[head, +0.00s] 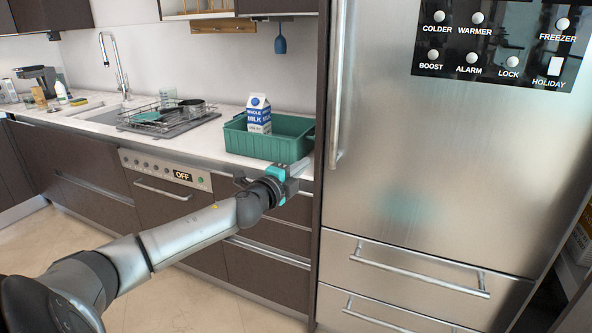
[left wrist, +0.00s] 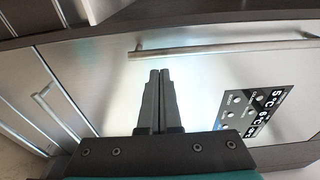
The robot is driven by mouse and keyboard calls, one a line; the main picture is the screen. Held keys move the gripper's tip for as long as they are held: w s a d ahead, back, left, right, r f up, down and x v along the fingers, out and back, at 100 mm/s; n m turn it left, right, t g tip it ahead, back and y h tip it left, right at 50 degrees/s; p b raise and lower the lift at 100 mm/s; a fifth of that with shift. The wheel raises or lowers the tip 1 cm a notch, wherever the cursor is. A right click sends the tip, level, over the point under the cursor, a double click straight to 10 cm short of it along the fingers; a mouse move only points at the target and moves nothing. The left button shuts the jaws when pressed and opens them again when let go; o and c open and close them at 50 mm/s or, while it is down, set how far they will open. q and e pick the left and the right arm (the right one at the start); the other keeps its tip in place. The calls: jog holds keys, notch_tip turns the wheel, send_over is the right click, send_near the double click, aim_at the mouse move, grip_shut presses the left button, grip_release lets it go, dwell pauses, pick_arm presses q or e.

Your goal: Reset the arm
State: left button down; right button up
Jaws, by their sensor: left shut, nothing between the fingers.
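My left arm reaches in from the lower left in the head view. Its gripper (head: 294,170) is at the counter's front edge, just in front of the green bin and left of the fridge. In the left wrist view, the two dark fingers of the left gripper (left wrist: 157,72) are together with nothing between them. They point toward the steel fridge (left wrist: 100,65) and its long bar handle (left wrist: 215,49). The fridge (head: 400,150) fills the right of the head view, with its door closed. My right gripper is not in view.
A green bin (head: 237,141) with a milk carton (head: 258,115) stands on the counter. A dish rack (head: 150,116), sink and faucet (head: 117,62) are further left. The floor (head: 190,305) in front is clear.

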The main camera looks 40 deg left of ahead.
pick_arm(q)
jog(key=s+f+n+g, duration=0.3)
jog(key=s+f, duration=0.3)
jog(key=f, duration=0.7)
jog(key=s+d+f+n+g+y, duration=0.1)
jog(key=s+f+n+g, duration=0.35)
jog(key=f, duration=0.75)
jog(key=s+f+n+g, duration=0.1)
jog(key=s+f, duration=0.7)
jog(key=f, duration=0.5)
jog(key=s+d+f+n+g+h, duration=0.1)
jog(key=s+d+f+g, duration=0.1)
jog(key=s+d+f, duration=0.3)
jog(key=s+d+f+n+g, duration=0.2)
jog(key=s+d+f, duration=0.1)
jog(key=s+f, duration=0.4)
jog(key=s+d+f+n+g+h, duration=0.1)
jog(key=s+d+f+g, duration=0.1)
jog(key=s+d+f, duration=0.2)
jog(key=s+d+f+n+g+h, duration=0.1)
jog(key=s+d+f, duration=0.3)
jog(key=s+d, duration=0.7)
jog(key=s+g, duration=0.1)
jog(key=s, duration=0.3)
jog(key=shift+s+f+h, duration=0.25)
jog(key=shift+s+h, duration=0.05)
jog(key=shift+s, duration=0.1)
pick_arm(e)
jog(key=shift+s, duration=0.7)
